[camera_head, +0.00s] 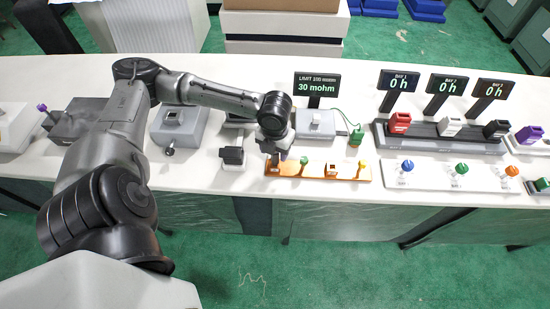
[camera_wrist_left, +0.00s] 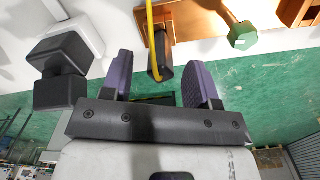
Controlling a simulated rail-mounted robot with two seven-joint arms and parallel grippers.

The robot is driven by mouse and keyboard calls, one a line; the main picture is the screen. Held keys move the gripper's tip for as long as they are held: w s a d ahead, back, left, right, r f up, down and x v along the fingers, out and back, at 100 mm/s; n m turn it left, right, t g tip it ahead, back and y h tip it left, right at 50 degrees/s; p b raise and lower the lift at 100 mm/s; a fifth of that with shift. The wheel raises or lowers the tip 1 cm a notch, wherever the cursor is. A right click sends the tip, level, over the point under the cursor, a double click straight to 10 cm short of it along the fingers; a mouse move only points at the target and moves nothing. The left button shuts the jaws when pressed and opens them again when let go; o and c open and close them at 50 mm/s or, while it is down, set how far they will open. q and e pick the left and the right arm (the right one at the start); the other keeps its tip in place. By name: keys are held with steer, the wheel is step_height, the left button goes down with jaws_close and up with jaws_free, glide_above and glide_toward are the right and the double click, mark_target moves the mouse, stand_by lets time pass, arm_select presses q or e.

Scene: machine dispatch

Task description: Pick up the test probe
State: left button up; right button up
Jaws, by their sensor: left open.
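A green block on a green cable (camera_head: 356,136), which looks like the test probe, stands on the white table right of the grey meter (camera_head: 316,123). My left gripper (camera_head: 275,152) is over the left end of the orange tray (camera_head: 318,178), left of the green block and apart from it. In the left wrist view its purple-padded fingers (camera_wrist_left: 162,76) are open. A dark rod with a yellow strip (camera_wrist_left: 164,60) shows between them in the picture; I cannot tell whether they touch it. The green block is not clearly seen there. My right gripper is not in view.
The orange tray holds several small pieces, including a green knob (camera_head: 304,160). A black block (camera_head: 232,156) stands just left of my gripper and also shows in the wrist view (camera_wrist_left: 60,70). A display (camera_head: 317,84) reads 30 mohm. Bays with coloured blocks (camera_head: 400,122) are at right.

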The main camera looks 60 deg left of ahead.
mark_target(275, 157)
arm_select(q)
step_height(275, 157, down, 3)
steer(key=shift+d+f+b, duration=0.1)
steer(key=shift+b, duration=0.2)
jaws_close()
